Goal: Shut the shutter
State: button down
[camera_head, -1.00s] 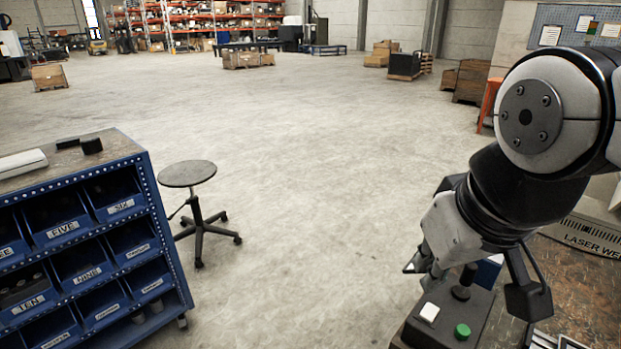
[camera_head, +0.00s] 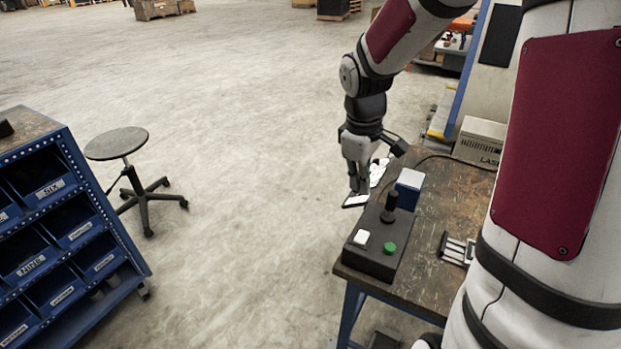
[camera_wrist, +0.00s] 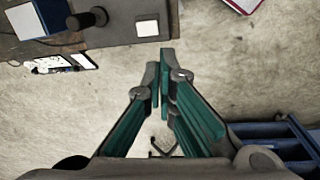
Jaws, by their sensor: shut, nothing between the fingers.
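No shutter can be made out in either view. A dark control box (camera_head: 372,262) sits at the near left corner of a worn workbench (camera_head: 440,232). It carries a white button (camera_head: 361,237), a green button (camera_head: 390,248) and an upright black joystick (camera_head: 389,207). My gripper (camera_head: 357,192) is shut and empty, pointing down beyond the control box near the bench's left edge. In the wrist view, my gripper (camera_wrist: 160,68) is over bare floor, apart from the control box (camera_wrist: 120,24) and its white button (camera_wrist: 147,27) above it. The green button is not seen there.
A blue and white box (camera_head: 408,188) stands behind the joystick. A small metal device (camera_head: 457,249) lies on the bench at right. A stool (camera_head: 116,144) and a blue bin rack (camera_head: 60,235) stand at left. The floor between rack and bench is clear.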

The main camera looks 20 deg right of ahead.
jog(key=n+y+p, duration=0.1)
jog(key=n, duration=0.1)
send_over(359, 242)
notch_tip(359, 242, down, 6)
jog(key=shift+f+g, duration=0.25)
jog(key=shift+g, duration=0.05)
jog(key=shift+f, duration=0.1)
notch_tip(359, 242, down, 14)
jog(key=shift+r+p, duration=0.1)
jog(key=shift+p, duration=0.4)
jog(key=shift+s+a+f, duration=0.1)
jog(key=shift+f, duration=0.35)
jog(key=shift+r, duration=0.1)
